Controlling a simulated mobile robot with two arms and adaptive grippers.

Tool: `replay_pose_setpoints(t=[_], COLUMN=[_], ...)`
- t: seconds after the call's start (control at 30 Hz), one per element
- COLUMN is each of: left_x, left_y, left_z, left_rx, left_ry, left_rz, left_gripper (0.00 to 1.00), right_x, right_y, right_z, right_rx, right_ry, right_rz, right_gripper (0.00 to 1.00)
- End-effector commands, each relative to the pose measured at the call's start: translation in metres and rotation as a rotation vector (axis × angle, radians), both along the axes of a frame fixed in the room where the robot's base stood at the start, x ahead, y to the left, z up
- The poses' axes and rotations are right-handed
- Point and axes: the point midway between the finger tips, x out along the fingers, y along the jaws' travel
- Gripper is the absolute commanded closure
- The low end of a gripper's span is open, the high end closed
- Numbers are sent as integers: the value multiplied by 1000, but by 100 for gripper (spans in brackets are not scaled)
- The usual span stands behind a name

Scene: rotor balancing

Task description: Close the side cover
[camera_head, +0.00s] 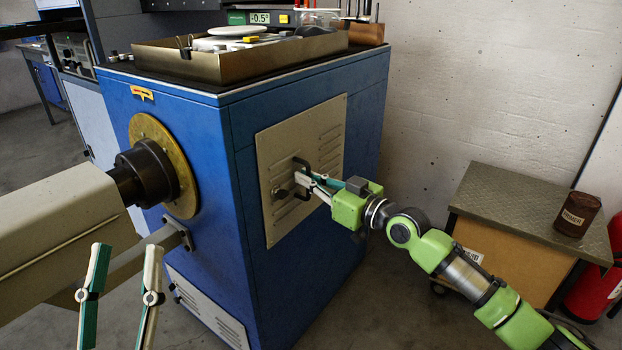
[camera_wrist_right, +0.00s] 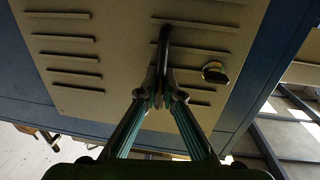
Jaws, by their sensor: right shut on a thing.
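The side cover (camera_head: 325,125) is a grey vented panel lying against the side of the blue machine cabinet, with a dark handle and a round knob (camera_head: 281,193). My right gripper (camera_head: 305,181) is at the handle. In the right wrist view the right gripper (camera_wrist_right: 158,98) is shut on the dark handle (camera_wrist_right: 163,50), and the round knob (camera_wrist_right: 214,72) shows to the right of it. The cover (camera_wrist_right: 120,30) fills much of that view. My left gripper (camera_head: 122,262) is open and empty at the lower left, away from the cover.
The blue cabinet (camera_head: 225,215) carries a brass tray (camera_head: 180,62) with loose items on top. A brass disc (camera_head: 150,140) with a dark hub is on its left face. A low cart (camera_head: 525,195) with a primer can (camera_head: 577,214) stands at the right.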

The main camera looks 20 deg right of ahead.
Motion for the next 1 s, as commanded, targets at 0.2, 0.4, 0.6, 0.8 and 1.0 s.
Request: replay_pose_setpoints(t=[0.2,0.4,0.6,0.8,1.0], left_x=[0,0,0,0,0], left_y=[0,0,0,0,0], left_z=[0,1,1,1,1], left_rx=[0,1,0,1,1], left_ry=[-1,-2,-3,-3,-2], left_rz=[1,0,-1,0,0], left_gripper=[60,60,60,60,60], right_x=[0,0,-13,-47,-79], right_y=[0,0,-9,-29,-47], right_z=[2,1,0,-1,-1], right_rx=[2,2,-1,-4,-3], right_ry=[-3,-3,-2,0,1], right_rz=[0,0,-1,0,2], right_gripper=[76,76,76,76,76])
